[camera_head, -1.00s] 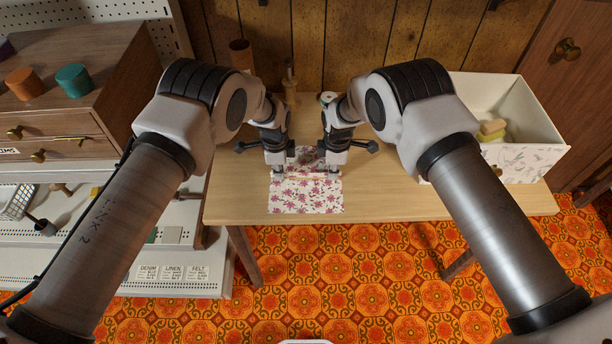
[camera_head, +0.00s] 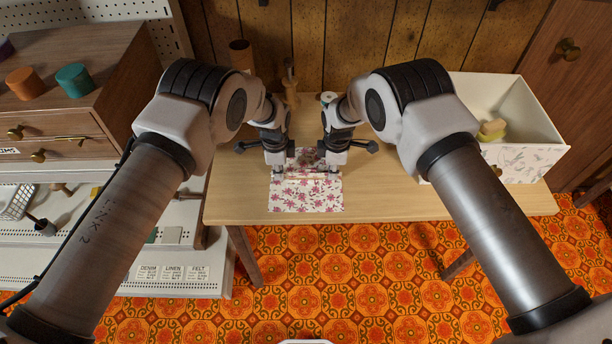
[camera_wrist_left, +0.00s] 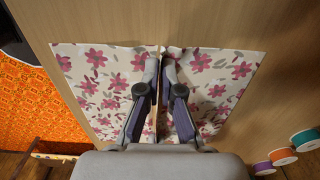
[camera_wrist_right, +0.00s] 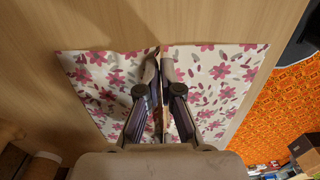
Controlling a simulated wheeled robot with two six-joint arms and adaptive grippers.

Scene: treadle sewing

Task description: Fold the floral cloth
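The white floral cloth (camera_head: 305,198) with pink flowers lies on the wooden table, its near edge close to the table's front edge. My left gripper (camera_head: 279,172) is at the cloth's left side, and my right gripper (camera_head: 334,171) is at its right side. Both point down. In the left wrist view the cloth (camera_wrist_left: 90,85) rises in a small pinched ridge between the nearly closed fingers (camera_wrist_left: 164,62). The right wrist view shows the same on the cloth (camera_wrist_right: 215,75), at the fingers (camera_wrist_right: 160,62). The cloth's far part is partly hidden behind my grippers.
The table (camera_head: 400,200) is clear on both sides of the cloth. A white box (camera_head: 525,160) with yellow blocks stands at the right. A wooden drawer cabinet (camera_head: 75,120) stands at the left. Spools (camera_wrist_left: 283,156) show at the lower right in the left wrist view.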

